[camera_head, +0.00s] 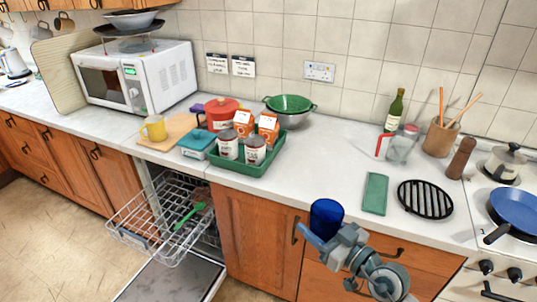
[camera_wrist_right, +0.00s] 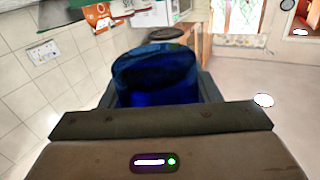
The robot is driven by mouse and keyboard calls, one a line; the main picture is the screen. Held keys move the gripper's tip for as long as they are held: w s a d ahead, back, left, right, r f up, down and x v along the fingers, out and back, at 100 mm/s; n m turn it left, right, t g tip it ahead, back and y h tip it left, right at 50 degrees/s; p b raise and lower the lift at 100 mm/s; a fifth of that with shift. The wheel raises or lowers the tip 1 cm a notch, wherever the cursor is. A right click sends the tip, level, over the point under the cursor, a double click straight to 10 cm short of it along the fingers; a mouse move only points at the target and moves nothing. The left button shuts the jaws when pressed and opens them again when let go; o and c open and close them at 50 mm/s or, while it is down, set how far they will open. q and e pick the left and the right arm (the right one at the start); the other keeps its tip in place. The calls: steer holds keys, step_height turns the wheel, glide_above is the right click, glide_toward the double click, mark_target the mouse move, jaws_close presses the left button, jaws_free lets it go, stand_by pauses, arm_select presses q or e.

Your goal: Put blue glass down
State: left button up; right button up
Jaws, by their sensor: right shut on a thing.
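The blue glass (camera_head: 326,216) is upright in the head view and overlaps the front edge of the worktop (camera_head: 300,185). I cannot tell whether it touches the worktop. My right gripper (camera_head: 325,237) is shut on the glass, low on its side. In the right wrist view the blue glass (camera_wrist_right: 155,75) stands between the fingers, its open rim showing and its lower part hidden by the gripper body. My left gripper is not in view.
A green cloth (camera_head: 375,194) and a black trivet (camera_head: 425,199) lie right of the glass. A green tray (camera_head: 245,160) with cans and cartons stands to the left. The worktop between tray and cloth is clear. The open dishwasher rack (camera_head: 165,220) juts out below left.

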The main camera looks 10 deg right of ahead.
steer(key=a+r+n+g+y, duration=0.8)
steer(key=a+g, duration=0.1)
steer(key=a, duration=0.5)
steer(key=w+a+f+n+g+y, duration=0.1)
steer(key=w+a+f+n+g, duration=0.35)
steer(key=g, duration=0.25)
steer(key=s+d+r+m+t+h, duration=0.4)
steer(key=s+d+r+m+t, duration=0.4)
steer(key=r+t, duration=0.3)
steer(key=w+a+f+n+g+y, duration=0.1)
steer(key=w+a+f+n+g, duration=0.1)
steer(key=f+n+g, duration=0.4)
steer(key=w+a+f+n+g+y, duration=0.1)
steer(key=w+f+n+g, duration=0.4)
steer(key=g, duration=0.7)
steer(key=shift+a+f+n+y, duration=0.3)
steer(key=shift+a+f+n, duration=0.3)
steer(key=shift+a+n, duration=0.2)
